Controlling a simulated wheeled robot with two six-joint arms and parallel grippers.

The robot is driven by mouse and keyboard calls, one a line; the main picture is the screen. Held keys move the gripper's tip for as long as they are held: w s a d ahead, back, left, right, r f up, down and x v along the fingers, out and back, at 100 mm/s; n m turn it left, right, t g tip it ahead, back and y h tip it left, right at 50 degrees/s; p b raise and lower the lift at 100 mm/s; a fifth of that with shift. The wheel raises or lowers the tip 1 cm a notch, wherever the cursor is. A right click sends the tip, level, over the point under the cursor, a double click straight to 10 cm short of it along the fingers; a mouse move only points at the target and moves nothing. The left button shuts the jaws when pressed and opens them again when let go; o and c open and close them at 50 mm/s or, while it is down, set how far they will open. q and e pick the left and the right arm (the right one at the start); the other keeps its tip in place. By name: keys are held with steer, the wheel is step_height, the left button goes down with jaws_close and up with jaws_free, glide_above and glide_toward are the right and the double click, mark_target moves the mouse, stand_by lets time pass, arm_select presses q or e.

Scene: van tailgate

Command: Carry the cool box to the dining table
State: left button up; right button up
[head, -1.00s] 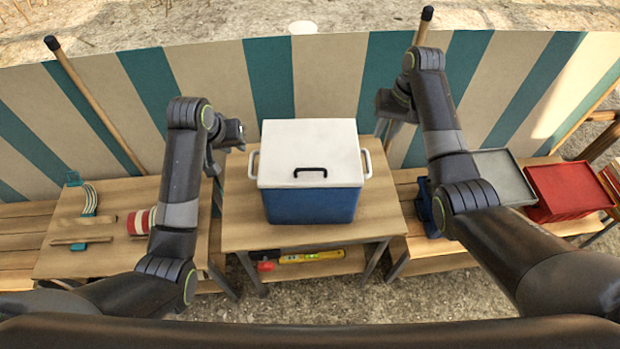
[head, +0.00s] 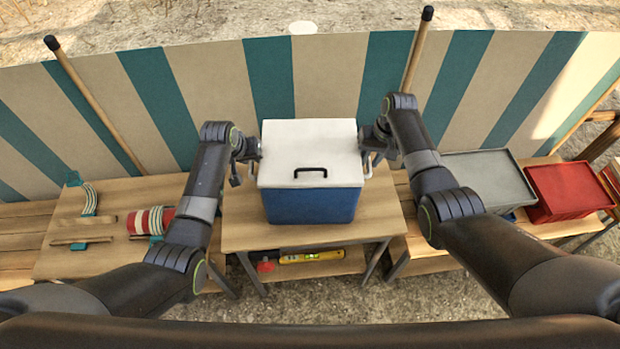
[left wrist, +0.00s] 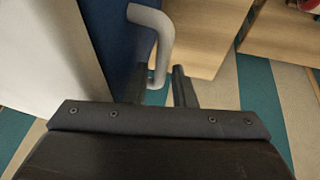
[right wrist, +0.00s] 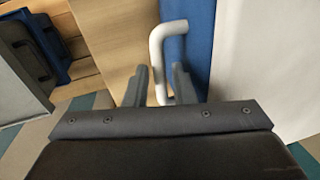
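The cool box (head: 311,203) is blue with a white lid and a black lid handle, and stands upright on a small wooden table. Its white left side handle (left wrist: 150,30) shows in the left wrist view, and its white right side handle (right wrist: 160,45) in the right wrist view. My left gripper (left wrist: 158,82) is open, its two fingers on either side of the left handle. My right gripper (right wrist: 162,82) is open, its fingers on either side of the right handle. Gaps show between fingers and handles; neither is closed on its handle.
The table (head: 255,234) has a lower shelf with a yellow level (head: 312,256). A bench at left holds a striped roll (head: 150,220). At right are a grey tray (head: 487,181) and a red crate (head: 568,190). A striped windbreak (head: 330,80) stands close behind.

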arm_select(q)
jaws_close()
arm_select(e)
jaws_close()
stand_by(1.2)
arm_select(q)
steer(key=shift+w+r, duration=0.15)
steer(key=shift+r, duration=0.05)
arm_select(e)
steer(key=shift+w+r, duration=0.2)
